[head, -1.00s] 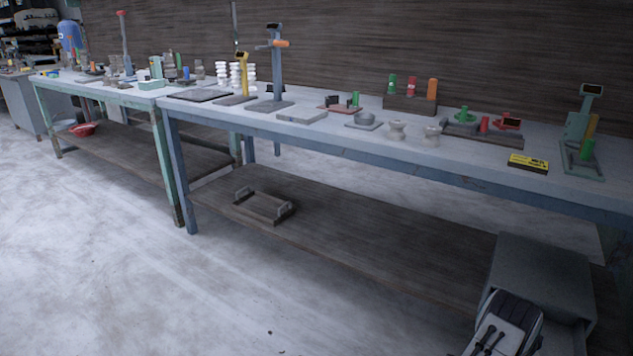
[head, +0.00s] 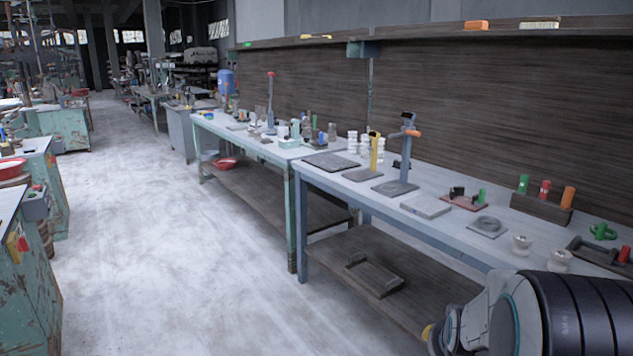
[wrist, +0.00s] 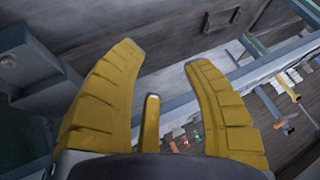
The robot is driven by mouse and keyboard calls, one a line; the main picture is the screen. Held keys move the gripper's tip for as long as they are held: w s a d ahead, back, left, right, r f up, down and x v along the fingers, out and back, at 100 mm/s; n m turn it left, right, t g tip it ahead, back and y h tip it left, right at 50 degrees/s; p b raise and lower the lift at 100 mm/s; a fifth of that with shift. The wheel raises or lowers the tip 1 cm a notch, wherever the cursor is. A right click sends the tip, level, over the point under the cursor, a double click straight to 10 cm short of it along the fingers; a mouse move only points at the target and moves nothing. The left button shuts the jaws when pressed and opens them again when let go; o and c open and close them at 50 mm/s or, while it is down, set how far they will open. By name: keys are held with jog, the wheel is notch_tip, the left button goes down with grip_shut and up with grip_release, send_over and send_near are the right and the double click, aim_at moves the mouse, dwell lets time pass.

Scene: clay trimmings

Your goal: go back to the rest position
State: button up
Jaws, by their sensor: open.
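Nothing is between the fingers. In the head view, part of my own arm fills the lower right corner, in front of the near workbench (head: 330,183). The gripper's fingers cannot be made out clearly there. In the wrist view the workbench with its tools lies tilted at the right, apart from the fingers.
A second bench (head: 215,122) stands further left, with a red bowl (head: 224,163) on its lower shelf. A tray with handles (head: 373,273) sits on the near bench's lower shelf. Green cabinets (head: 28,255) stand at the left. The floor (head: 170,230) between is clear.

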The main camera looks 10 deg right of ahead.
jog(key=s+a+r+n+y+p, duration=0.2)
jog(key=s+a+r+n+p, duration=0.35)
jog(key=a+r, duration=0.55)
jog(key=s+a+r+n+g+y+p, duration=0.1)
jog(key=s+a+r+n+g+p, duration=0.2)
jog(key=s+a, duration=0.5)
jog(key=s+r+n+p, duration=0.1)
jog(key=s+r+n, duration=0.1)
jog(key=s+n, duration=0.1)
jog(key=shift+s+a+r+y, duration=0.3)
jog(key=shift+s+a, duration=0.1)
jog(key=shift+s, duration=0.45)
